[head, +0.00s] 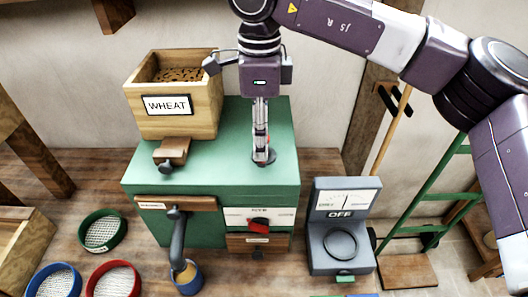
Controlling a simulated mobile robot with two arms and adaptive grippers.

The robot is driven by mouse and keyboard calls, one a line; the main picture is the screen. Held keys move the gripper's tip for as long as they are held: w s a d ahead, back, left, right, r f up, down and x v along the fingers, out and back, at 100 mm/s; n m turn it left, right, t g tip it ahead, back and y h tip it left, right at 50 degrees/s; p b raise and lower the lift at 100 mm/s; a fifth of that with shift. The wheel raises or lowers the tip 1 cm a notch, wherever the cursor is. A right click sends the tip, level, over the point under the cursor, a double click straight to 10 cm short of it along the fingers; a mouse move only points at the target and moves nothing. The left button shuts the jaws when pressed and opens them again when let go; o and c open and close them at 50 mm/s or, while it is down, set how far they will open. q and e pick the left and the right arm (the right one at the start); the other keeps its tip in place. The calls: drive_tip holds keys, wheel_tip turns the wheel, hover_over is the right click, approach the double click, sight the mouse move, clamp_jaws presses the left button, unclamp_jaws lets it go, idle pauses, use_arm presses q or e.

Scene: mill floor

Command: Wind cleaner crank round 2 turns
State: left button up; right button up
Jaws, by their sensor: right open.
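The cleaner (215,175) is a green box machine with a wooden hopper marked WHEAT (172,122) on top. On its front left, a dark grey bent crank arm (178,240) hangs down from a pivot near the wooden strip. At its lower end is a round blue and tan piece (188,279); I cannot tell whether it is the crank's grip or a separate cup. My right gripper (262,158) points down over the green top, right of the hopper, open and apart from the crank. My left gripper is out of view.
A red knob (259,226) sits on the cleaner's front, above a wooden drawer (258,244). A grey scale-like device marked OFF (341,214) stands to the right. Green (103,248), blue (53,292) and red (91,287) rimmed sieves lie at left. A green hand truck (425,195) stands far right.

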drive_tip(key=shift+r+p, duration=3)
drive_tip(key=shift+r, duration=1.55)
drive_tip(key=shift+f, duration=0.1)
